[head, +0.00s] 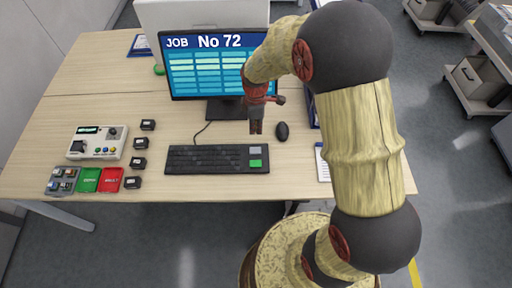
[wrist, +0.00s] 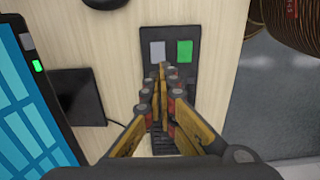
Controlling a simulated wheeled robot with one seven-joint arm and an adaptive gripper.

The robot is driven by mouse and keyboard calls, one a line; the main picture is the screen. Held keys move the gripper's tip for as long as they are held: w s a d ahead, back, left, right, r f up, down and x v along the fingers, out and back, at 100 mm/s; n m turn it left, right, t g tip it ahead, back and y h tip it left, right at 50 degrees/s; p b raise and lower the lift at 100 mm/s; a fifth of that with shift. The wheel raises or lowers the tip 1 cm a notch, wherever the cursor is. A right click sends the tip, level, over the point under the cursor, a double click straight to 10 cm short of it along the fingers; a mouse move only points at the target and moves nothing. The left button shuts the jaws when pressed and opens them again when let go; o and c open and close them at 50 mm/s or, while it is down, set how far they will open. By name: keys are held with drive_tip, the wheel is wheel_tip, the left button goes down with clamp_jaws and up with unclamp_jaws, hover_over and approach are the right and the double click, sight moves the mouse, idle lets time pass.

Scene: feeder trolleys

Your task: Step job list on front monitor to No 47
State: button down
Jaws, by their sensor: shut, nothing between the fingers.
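The front monitor (head: 212,64) stands on the desk and reads "JOB No 72" above a list of pale rows; my arm covers part of its right edge. It also shows at the left of the wrist view (wrist: 30,110). The black keyboard (head: 205,160) lies in front of it, with a grey key (head: 255,150) and a green key (head: 255,163) at its right end. In the wrist view the grey key (wrist: 157,52) and green key (wrist: 184,52) are side by side. My gripper (head: 256,131) is shut and empty, above the keyboard's right end. Its fingertips (wrist: 163,70) appear near the grey key; contact cannot be told.
A black mouse (head: 282,131) lies right of the keyboard. A white control box (head: 97,143), several small black blocks (head: 140,143), a green tray (head: 88,180) and a red tray (head: 111,180) sit at left. Another monitor's white back (head: 195,13) stands behind. The desk's back left is clear.

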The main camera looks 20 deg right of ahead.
sight(256, 151)
wheel_tip(256, 151, down, 14)
drive_tip(key=b, duration=0.3)
idle(0.4)
